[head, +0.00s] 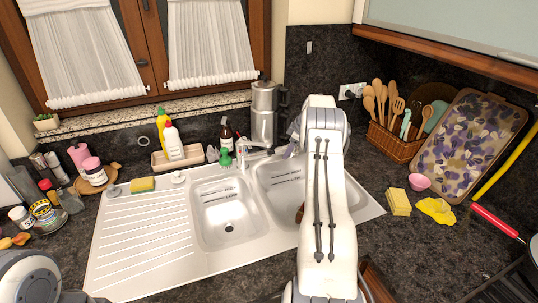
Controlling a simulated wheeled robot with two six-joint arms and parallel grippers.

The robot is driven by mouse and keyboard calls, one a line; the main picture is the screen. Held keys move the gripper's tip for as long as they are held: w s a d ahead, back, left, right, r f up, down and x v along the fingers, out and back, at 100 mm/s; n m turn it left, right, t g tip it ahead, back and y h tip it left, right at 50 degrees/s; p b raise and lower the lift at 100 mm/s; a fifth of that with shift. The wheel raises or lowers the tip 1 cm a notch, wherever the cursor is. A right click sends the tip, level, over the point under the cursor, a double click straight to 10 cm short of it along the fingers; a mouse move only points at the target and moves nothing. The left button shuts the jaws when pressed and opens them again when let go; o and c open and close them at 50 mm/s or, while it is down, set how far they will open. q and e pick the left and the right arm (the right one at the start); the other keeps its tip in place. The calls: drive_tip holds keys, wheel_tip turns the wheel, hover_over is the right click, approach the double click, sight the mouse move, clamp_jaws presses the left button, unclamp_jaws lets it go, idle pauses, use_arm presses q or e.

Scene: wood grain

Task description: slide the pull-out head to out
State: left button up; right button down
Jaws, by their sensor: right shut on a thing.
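The faucet (257,152) stands at the back of the white double sink, its spout reaching right toward my right arm. My right gripper (291,148) is at the end of that spout and is shut on the pull-out head. The gripper and my arm hide most of the pull-out head, so I cannot tell how far it is drawn out. My left gripper is not in view; only a part of my left arm shows at the bottom left corner.
A utensil basket (395,143) and a patterned tray (468,145) stand at the right.

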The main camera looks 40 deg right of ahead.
drive_tip(key=s+d+r+b, duration=0.2)
drive_tip(key=s+d+r, duration=0.1)
drive_tip(key=s, duration=0.4)
drive_tip(key=shift+v, duration=0.9)
drive_tip(key=shift+d, duration=0.2)
drive_tip(key=c, duration=0.7)
unclamp_jaws()
drive_tip(key=shift+o, duration=1.4)
drive_tip(key=shift+s+r, duration=0.15)
drive_tip(key=b+v, duration=0.2)
drive_tip(key=v, duration=0.8)
drive_tip(key=shift+b, duration=0.35)
drive_tip(key=shift+a, duration=0.2)
